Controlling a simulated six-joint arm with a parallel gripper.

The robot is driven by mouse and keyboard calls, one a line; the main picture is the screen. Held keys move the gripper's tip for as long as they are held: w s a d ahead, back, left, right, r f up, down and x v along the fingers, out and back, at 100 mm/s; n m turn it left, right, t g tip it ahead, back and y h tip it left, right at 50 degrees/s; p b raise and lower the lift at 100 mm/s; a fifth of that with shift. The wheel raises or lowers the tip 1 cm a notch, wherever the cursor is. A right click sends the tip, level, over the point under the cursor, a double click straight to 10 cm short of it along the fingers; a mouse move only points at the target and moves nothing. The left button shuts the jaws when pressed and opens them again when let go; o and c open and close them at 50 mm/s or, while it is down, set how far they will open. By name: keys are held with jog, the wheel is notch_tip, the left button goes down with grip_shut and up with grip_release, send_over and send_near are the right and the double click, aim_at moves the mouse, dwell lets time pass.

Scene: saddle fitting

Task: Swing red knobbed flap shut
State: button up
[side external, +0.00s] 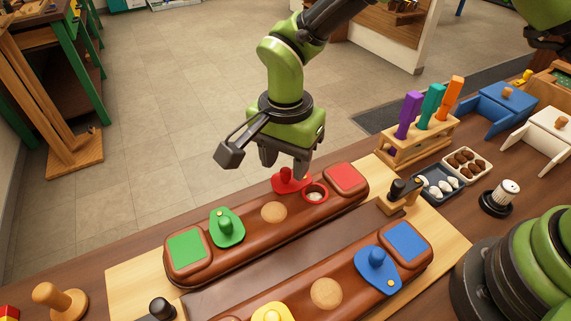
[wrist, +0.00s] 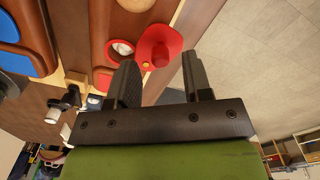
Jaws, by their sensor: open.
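The red knobbed flap (side external: 291,181) lies on the far brown padded bar, swung to the left of a red-rimmed round well (side external: 316,193). The well is uncovered and something pale shows inside. In the wrist view the flap (wrist: 157,43) sits beside the well (wrist: 121,49), with a small yellow pivot dot on the flap. My gripper (side external: 284,168) is open just above the flap, with its fingertips close to the knob. In the wrist view its two fingers (wrist: 160,70) point toward the flap with a gap between them. I cannot tell if they touch the knob.
A green flap (side external: 227,228), a wooden disc (side external: 273,212) and a red square pad (side external: 345,177) share the bar. A blue flap (side external: 377,261) and yellow flap (side external: 272,313) are on the nearer bar. A black-headed clamp (side external: 402,193) stands at the right.

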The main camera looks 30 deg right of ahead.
jog(key=shift+f, duration=0.95)
grip_shut()
